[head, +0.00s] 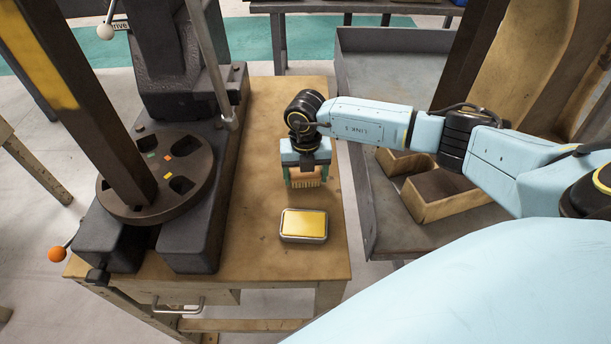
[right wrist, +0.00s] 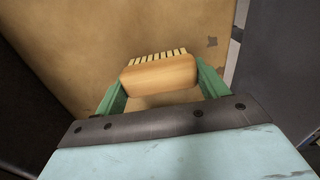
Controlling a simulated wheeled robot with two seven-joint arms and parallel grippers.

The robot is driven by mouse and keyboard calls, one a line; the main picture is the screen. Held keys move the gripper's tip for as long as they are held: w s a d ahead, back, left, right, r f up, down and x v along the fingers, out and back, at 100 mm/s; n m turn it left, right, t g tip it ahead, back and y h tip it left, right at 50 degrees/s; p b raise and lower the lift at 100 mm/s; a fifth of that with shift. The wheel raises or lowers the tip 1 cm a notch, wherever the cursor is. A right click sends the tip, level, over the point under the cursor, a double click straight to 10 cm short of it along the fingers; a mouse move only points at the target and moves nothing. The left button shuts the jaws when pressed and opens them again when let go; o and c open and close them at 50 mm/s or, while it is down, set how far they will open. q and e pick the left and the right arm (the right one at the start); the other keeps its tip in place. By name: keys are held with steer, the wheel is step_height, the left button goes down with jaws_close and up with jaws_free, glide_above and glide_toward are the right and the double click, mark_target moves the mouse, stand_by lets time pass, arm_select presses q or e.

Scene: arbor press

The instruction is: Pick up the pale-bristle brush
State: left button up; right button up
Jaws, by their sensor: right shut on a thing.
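The pale-bristle brush (head: 306,180) has a wooden back and pale bristles. It is between the fingers of my right gripper (head: 305,178), over the wooden bench top. In the right wrist view the brush's wooden back (right wrist: 160,74) spans the gap between the two green fingers, with a row of pale bristles beyond it. My right gripper (right wrist: 160,88) is shut on the brush. I cannot tell whether the brush touches the bench or is just above it. My left gripper is not in view.
A tin with a yellow top (head: 304,225) sits on the bench (head: 270,258) just in front of the brush. The dark arbor press (head: 190,215) fills the bench's left side.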

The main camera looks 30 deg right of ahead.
step_height(320, 180, up, 10)
steer(key=shift+r, duration=0.1)
steer(key=o, duration=0.5)
steer(key=c, duration=0.3)
